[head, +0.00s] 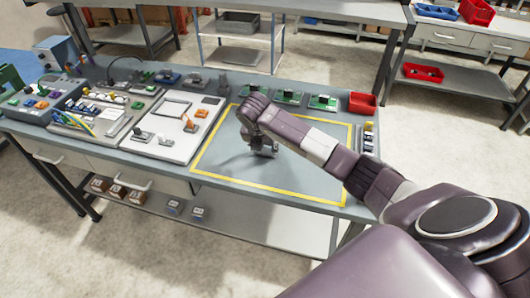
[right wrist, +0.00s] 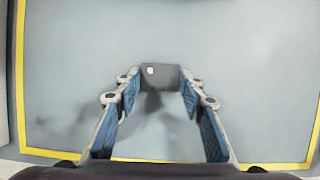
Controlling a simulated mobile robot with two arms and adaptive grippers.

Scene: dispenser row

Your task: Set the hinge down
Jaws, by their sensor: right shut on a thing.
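My right gripper (head: 262,146) is over the yellow-outlined area of the grey worktable (head: 225,172). In the right wrist view its two blue-padded fingers (right wrist: 159,95) are closed on the sides of the hinge (right wrist: 161,77), a small dark grey plate with a light round hole. The hinge is at the fingertips, with a dark shadow on the grey surface near it. In the head view the hinge is too small and too hidden by the gripper to make out. I cannot tell whether it touches the table. My left gripper is not in view.
Inside the yellow outline (head: 270,188) the surface is otherwise bare. Left of it lies a white board (head: 172,128) with small parts, beside trays of components. Several green circuit boards (head: 289,97) and a red bin (head: 363,103) line the back edge.

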